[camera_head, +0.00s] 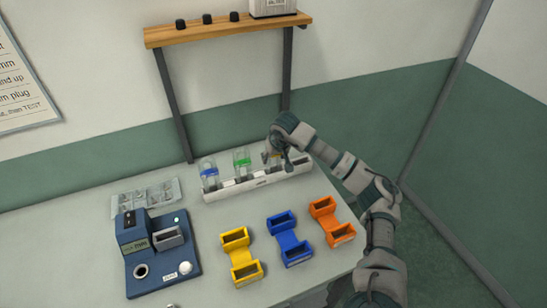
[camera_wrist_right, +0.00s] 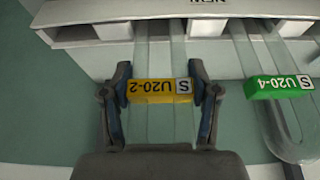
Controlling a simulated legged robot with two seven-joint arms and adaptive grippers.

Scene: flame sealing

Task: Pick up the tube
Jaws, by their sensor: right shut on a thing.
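My right gripper (camera_head: 275,150) is at the right part of the white rack (camera_head: 272,178). In the right wrist view, my right gripper (camera_wrist_right: 158,78) is shut on a clear glass tube with a yellow label (camera_wrist_right: 160,92) reading "U20-2", one finger on each side. Its legs run to the white rack edge (camera_wrist_right: 85,35); whether they are still seated cannot be told. A clear U-shaped tube with a green label (camera_head: 242,163) stands to the left in the rack; in the wrist view its label (camera_wrist_right: 279,87) reads "U20-4". A blue-labelled tube (camera_head: 209,172) stands farther left. My left gripper is not in view.
A blue device (camera_head: 135,262) sits at the table's left, in front of a clear blister tray (camera_head: 147,198). Yellow (camera_head: 240,257), blue (camera_head: 289,240) and orange (camera_head: 332,222) holders stand in front of the rack. A wooden shelf (camera_head: 225,28) is above, with dark posts behind the rack.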

